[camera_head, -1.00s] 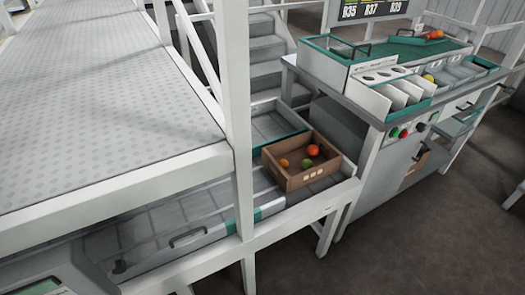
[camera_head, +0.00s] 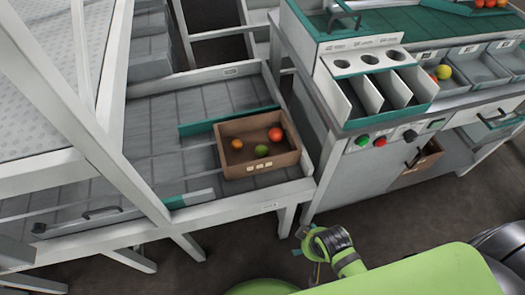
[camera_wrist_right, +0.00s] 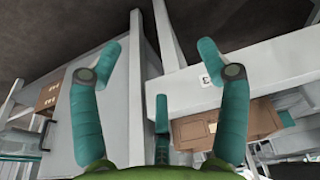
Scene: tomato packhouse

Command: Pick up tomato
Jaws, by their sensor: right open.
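A brown crate (camera_head: 238,169) sits on the grey slatted bench, left of centre in the head view. Inside it lie a red tomato (camera_head: 275,133), a green tomato (camera_head: 261,150) and an orange tomato (camera_head: 237,144), apart from each other. My right gripper (camera_head: 300,243) is low in the head view, in front of the bench and to the right of the crate, apart from it. In the right wrist view its teal fingers (camera_wrist_right: 157,55) are spread wide with nothing between them. No tomato shows there. My left gripper is not in view.
A workstation (camera_head: 350,180) with buttons stands right of the bench. It carries white dividers (camera_head: 375,95) and grey trays, one with a yellow tomato (camera_head: 443,72). Red tomatoes (camera_head: 490,3) lie at the top right. A white railing post (camera_head: 100,150) rises left of the crate.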

